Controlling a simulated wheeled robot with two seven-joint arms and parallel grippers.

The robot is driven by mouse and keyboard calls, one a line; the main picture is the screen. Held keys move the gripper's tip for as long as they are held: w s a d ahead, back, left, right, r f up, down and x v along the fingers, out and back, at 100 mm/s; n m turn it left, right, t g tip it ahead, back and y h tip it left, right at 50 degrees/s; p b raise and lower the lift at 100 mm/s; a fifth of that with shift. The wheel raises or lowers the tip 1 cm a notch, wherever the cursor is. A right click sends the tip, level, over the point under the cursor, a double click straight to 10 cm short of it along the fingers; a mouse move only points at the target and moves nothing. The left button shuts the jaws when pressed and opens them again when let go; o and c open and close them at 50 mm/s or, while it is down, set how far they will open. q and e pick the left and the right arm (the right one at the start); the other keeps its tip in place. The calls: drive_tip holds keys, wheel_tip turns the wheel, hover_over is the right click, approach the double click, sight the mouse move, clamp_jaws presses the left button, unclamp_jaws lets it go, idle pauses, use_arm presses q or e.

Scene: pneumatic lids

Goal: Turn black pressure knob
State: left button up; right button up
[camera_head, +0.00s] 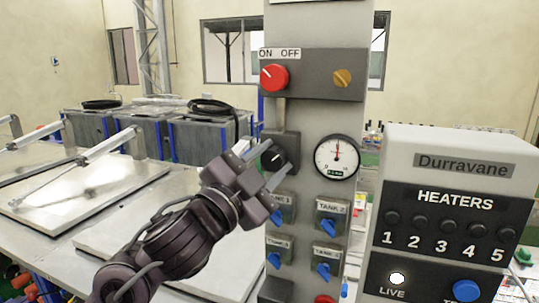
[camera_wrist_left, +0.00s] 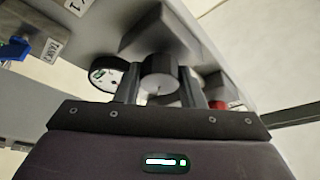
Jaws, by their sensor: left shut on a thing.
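The black pressure knob (camera_head: 273,157) sits on a dark block on the grey control column, left of the round pressure gauge (camera_head: 337,157). My left gripper (camera_head: 262,168) is at the knob, with one finger on each side of it. In the left wrist view, the knob (camera_wrist_left: 160,76) shows between the two fingers (camera_wrist_left: 162,90), and the gripper is shut on it. The gauge (camera_wrist_left: 108,74) is partly hidden behind a finger there. The gauge needle points about straight up. My right gripper is not in view.
A red ON/OFF knob (camera_head: 273,77) and a yellow knob (camera_head: 342,77) are above. Blue tank valves (camera_head: 327,226) are below, partly hidden by my gripper. A heater panel (camera_head: 447,215) stands close on the right. Metal lids (camera_head: 85,185) lie at left.

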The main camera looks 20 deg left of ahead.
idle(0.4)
use_arm(q)
drive_tip(key=o, duration=1)
drive_tip(key=shift+s, duration=0.15)
drive_tip(key=shift+s+a+f, duration=0.15)
drive_tip(key=shift+s+f, duration=0.05)
drive_tip(key=shift+s, duration=0.1)
drive_tip(key=shift+b+v, duration=0.8)
drive_tip(key=shift+v, duration=0.2)
drive_tip(key=b, duration=0.9)
approach(271, 164)
drive_tip(key=shift+x, duration=1)
drive_tip(key=shift+p, duration=0.3)
